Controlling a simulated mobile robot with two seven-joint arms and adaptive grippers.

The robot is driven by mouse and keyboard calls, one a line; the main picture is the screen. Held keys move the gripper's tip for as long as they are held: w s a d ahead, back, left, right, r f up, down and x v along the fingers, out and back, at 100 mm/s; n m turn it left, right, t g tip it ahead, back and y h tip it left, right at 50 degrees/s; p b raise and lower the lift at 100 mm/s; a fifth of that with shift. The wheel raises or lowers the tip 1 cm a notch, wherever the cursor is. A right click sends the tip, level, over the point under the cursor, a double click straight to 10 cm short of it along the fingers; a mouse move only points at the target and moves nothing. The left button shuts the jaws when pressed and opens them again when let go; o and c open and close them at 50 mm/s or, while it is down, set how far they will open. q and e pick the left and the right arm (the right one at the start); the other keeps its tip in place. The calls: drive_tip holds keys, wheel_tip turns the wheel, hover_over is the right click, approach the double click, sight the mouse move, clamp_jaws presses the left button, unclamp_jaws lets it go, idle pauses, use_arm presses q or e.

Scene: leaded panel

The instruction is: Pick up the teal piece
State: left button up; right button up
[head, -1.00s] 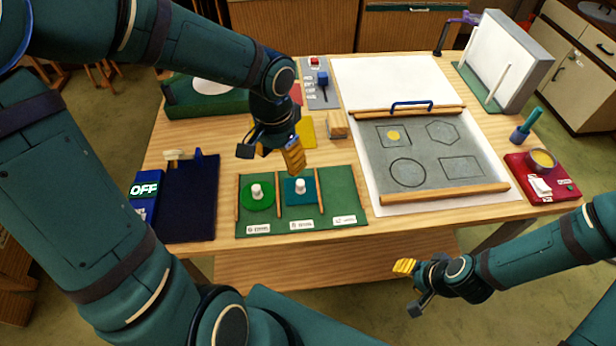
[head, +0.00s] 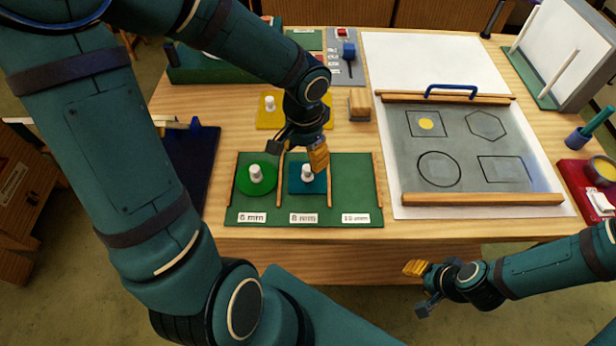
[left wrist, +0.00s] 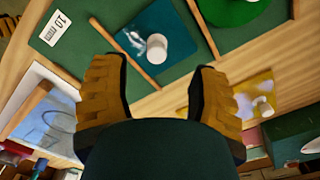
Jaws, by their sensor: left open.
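The teal piece (head: 297,181) is a flat square with a white knob, lying in the middle, 8 mm section of the green tray (head: 355,190). In the left wrist view the teal piece (left wrist: 176,66) shows just beyond the fingertips, with its knob near the middle. My left gripper (head: 318,155) is open and empty, above the far right part of the teal piece; its fingers (left wrist: 155,100) are spread apart in the left wrist view. My right gripper (head: 417,280) hangs in front of the table edge, away from the tray; its finger gap is too small to tell.
A round green piece (head: 255,178) with a white knob lies in the 6 mm section, left of a wooden divider (head: 281,180). The right section is empty. A yellow piece (head: 270,112) and a wooden block (head: 359,104) lie behind. The panel board (head: 465,150) stands right.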

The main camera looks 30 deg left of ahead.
sight(308, 168)
use_arm(q)
drive_tip(key=shift+w+d+f+b, duration=0.15)
drive_tip(key=shift+f+b, duration=0.35)
drive_tip(key=shift+f, duration=1.2)
drive_tip(key=shift+w+d+f+b, duration=0.1)
drive_tip(key=shift+f+b, duration=0.4)
drive_tip(key=shift+f, duration=1.15)
clamp_jaws()
